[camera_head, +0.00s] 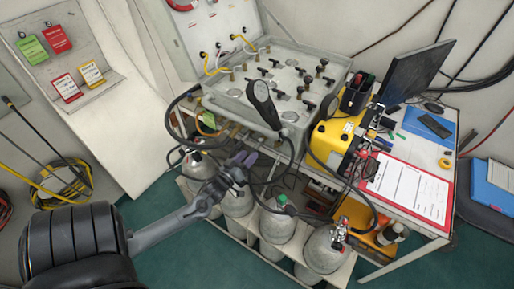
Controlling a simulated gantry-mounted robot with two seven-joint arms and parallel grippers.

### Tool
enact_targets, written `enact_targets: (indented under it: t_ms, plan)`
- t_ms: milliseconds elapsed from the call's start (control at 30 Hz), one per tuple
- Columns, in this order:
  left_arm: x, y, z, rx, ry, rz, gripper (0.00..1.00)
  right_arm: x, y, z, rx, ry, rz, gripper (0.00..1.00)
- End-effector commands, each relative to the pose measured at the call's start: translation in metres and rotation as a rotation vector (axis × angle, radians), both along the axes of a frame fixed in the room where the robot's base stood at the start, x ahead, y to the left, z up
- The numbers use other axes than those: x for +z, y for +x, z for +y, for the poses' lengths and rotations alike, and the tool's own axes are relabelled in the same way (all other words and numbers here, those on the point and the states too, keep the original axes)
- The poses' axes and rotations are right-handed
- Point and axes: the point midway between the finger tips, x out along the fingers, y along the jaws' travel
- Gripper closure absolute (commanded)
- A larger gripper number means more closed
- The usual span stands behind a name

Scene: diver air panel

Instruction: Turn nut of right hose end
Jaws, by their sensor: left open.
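The air panel (225,95) is a pale box with several black knobs and fittings on top. Black hoses hang from its front. One hose (372,208) on the right arches down to the valve (340,232) of the right grey cylinder (322,252). The nuts on the hose ends are too small to make out. My left gripper (246,159) is open, with its fingers in front of the panel's lower front, above the cylinders. I see nothing held between its fingers. My right gripper is not in view.
Several grey cylinders stand in a white rack below the panel, one with a green cap (282,199). A yellow case (334,138), a red-edged sheet (410,187) and a monitor (415,72) are on the desk to the right. The green floor (190,250) is clear at lower left.

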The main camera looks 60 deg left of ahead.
Motion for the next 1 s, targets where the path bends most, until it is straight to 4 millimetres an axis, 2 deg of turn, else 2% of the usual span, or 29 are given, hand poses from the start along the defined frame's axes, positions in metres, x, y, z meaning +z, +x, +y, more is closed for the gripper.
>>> enact_targets:
  t_ms: [200, 400, 600, 867, 1000]
  plan:
    - [0.000, 0.034, 0.015, -0.001, 0.002, -0.001, 0.45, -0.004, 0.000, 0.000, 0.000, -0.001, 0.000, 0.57]
    - [0.000, 0.054, 0.024, -0.001, 0.000, 0.000, 0.45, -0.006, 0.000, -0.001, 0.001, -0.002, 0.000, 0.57]
    - [0.000, 0.062, 0.028, -0.001, 0.001, 0.001, 0.45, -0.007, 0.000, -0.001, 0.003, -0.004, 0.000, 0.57]
    - [0.000, 0.063, 0.028, -0.001, 0.000, 0.002, 0.45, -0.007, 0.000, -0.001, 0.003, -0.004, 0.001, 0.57]
    - [0.000, 0.063, 0.028, 0.000, 0.001, 0.001, 0.64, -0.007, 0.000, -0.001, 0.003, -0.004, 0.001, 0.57]
